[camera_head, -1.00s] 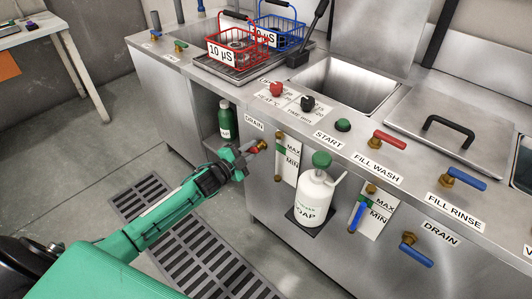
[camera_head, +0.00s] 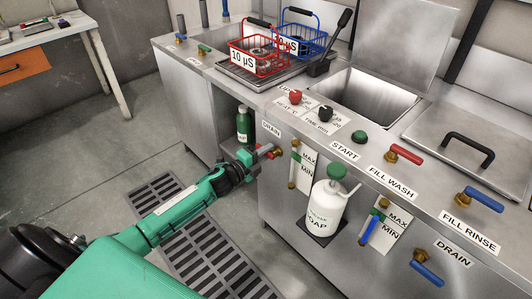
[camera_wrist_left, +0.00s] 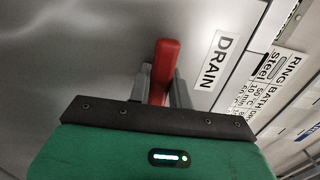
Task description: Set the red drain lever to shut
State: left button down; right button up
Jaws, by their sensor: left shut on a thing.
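The red drain lever (camera_head: 265,149) sits on a brass valve (camera_head: 278,153) on the front panel, beside the left DRAIN label (camera_head: 271,129). The lever points left from its valve in the head view. My left gripper (camera_head: 262,155) is shut on it. In the left wrist view, the red lever (camera_wrist_left: 166,62) stands between the two grey fingers (camera_wrist_left: 161,88), next to the DRAIN label (camera_wrist_left: 221,60). The fingers and the gripper body hide part of the lever. My right gripper is not in view.
A green bottle (camera_head: 243,124) stands in the recess behind my gripper. A white soap bottle (camera_head: 326,212) stands on a bracket to the right. A blue drain lever (camera_head: 427,273) is farther right. Red (camera_head: 247,62) and blue baskets (camera_head: 318,42) stand on the counter. A floor grate (camera_head: 190,240) lies below.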

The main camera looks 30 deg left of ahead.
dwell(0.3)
pick_arm(q)
jog(key=c, duration=1.3)
grip_release()
jog(key=shift+s, duration=0.1)
jog(key=v, duration=1.3)
jog(key=shift+s+a+p, duration=0.1)
jog(key=shift+s+p, duration=0.2)
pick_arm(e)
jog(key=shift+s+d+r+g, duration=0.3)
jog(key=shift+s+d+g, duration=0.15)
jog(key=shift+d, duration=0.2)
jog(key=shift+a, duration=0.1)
